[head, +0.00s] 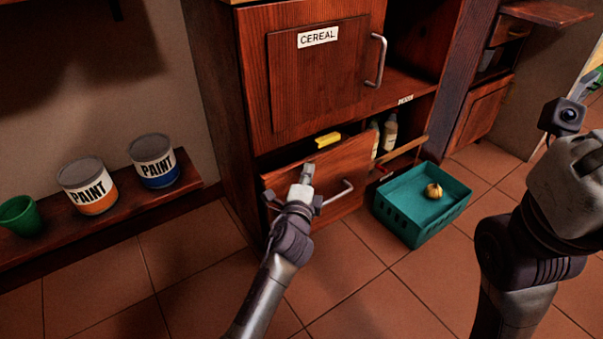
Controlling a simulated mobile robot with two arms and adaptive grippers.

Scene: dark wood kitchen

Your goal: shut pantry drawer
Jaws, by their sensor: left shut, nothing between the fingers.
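The pantry drawer (348,165) is the low wooden drawer under the cereal door. It is pulled partly out of the dark wood cabinet, and a yellow item (328,139) shows inside it behind the front. A bent metal handle (340,192) sits on the drawer front. My left gripper (307,172) is shut and empty, in front of the drawer face, left of the handle. I cannot tell whether its tips touch the wood. My right arm rises at the right edge; its fingers are not clearly visible.
A teal crate (405,225) holding a round yellowish item (433,190) stands on the tiles right of the drawer. Bottles (390,132) stand in the cabinet's open lower right part. Paint cans (153,161) and a green cup (20,216) sit on a low shelf at left. The front floor is clear.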

